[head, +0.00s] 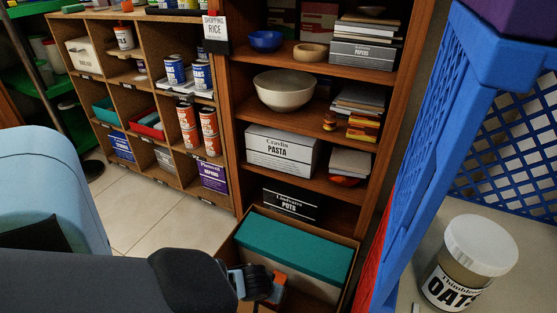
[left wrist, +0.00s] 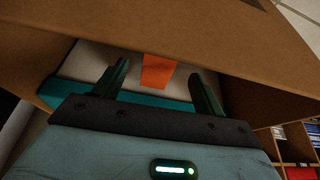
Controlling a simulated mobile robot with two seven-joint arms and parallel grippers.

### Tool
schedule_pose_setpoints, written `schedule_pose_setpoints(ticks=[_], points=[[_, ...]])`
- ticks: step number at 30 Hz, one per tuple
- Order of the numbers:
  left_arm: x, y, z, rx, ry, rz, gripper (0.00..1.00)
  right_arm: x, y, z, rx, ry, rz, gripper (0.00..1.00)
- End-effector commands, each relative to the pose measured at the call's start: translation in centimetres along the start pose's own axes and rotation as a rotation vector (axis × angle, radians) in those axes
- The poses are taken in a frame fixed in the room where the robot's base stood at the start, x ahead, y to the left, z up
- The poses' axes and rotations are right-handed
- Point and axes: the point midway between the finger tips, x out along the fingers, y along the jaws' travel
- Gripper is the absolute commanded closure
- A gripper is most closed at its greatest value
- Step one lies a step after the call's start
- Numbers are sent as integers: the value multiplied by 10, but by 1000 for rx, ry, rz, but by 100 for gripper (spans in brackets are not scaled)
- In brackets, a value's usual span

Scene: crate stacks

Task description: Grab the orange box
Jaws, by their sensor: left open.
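The orange box (head: 280,283) shows as a small orange patch beside my left gripper (head: 266,286) in the head view, low in the brown open carton (head: 301,218). The gripper and arm hide part of it. In the left wrist view the orange box (left wrist: 158,70) lies ahead, framed between the two dark fingers of my left gripper (left wrist: 161,75). The fingers are apart and nothing is seen clamped. Whether they touch the box cannot be told. My right gripper is not in view.
A teal-topped pale box (head: 300,245) fills much of the carton. Carton walls (left wrist: 230,40) rise close around my fingers. A wooden shelf (head: 330,190) stands behind. A blue crate (head: 440,110) and an oats jar (head: 468,262) are at right. Floor tiles (head: 150,215) are clear at left.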

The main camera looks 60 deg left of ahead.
Motion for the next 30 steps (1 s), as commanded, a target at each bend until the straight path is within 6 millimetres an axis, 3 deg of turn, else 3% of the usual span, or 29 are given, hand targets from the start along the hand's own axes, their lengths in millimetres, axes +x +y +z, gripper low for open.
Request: schedule_pose_setpoints(ticks=[7,14,23,30], points=[[4,0,0,1,0,0,29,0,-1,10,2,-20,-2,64],[26,-1,1,1,-2,-2,29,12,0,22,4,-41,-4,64],[32,0,0,1,-1,0,29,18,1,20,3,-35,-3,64],[59,0,0,2,-1,-2,29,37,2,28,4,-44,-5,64]])
